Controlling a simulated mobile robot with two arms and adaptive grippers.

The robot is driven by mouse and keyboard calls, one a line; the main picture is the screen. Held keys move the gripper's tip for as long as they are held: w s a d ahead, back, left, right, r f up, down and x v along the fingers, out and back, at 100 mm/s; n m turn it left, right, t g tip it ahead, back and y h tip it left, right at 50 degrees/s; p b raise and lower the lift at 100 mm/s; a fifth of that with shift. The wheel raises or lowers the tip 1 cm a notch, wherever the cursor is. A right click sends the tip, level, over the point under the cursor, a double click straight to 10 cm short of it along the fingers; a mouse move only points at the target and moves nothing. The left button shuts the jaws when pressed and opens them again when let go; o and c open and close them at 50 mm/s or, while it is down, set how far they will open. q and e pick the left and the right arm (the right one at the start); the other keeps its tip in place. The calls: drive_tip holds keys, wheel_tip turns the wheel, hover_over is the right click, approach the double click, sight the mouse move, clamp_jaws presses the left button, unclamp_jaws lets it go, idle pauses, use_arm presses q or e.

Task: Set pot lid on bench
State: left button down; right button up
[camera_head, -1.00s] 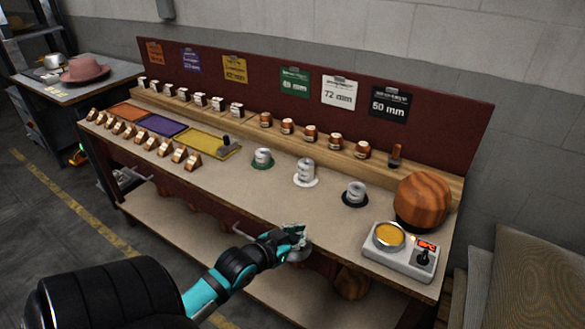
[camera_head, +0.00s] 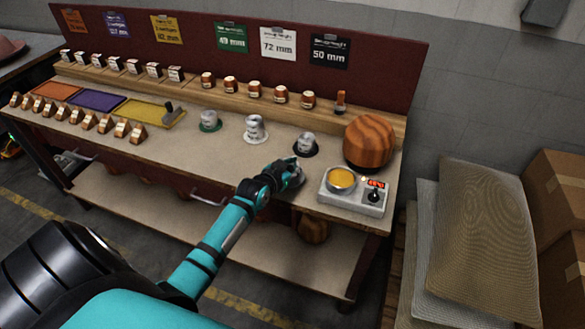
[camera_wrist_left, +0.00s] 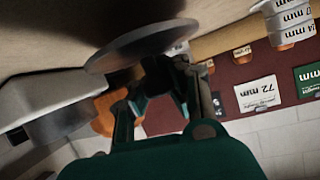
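The pot lid (camera_wrist_left: 140,45) is a grey metal disc in the left wrist view, seen edge-on close to the bench top (camera_wrist_left: 60,25). My left gripper (camera_wrist_left: 162,84) has its fingers closed at the middle of the lid, on its handle side; the fingers largely hide the grip point. In the head view my left gripper (camera_head: 287,172) is at the front part of the bench (camera_head: 190,160), with the lid (camera_head: 299,178) partly hidden beside it. I cannot tell whether the lid touches the bench. The open pot (camera_head: 341,180) holds amber liquid, right of the gripper. My right gripper is out of view.
The pot sits on a control box with a red display (camera_head: 374,198). A wooden ball-shaped block (camera_head: 369,141) stands behind it. A metal cylinder on a black disc (camera_head: 304,146) is just behind the gripper. Bare bench lies left of the gripper.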

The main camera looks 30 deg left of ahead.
use_arm(q)
drive_tip(key=shift+f, duration=0.75)
drive_tip(key=shift+f, duration=0.2)
drive_tip(key=c, duration=1.4)
unclamp_jaws()
drive_tip(key=shift+r, duration=0.1)
drive_tip(key=shift+r, duration=0.2)
drive_tip(key=v, duration=1.2)
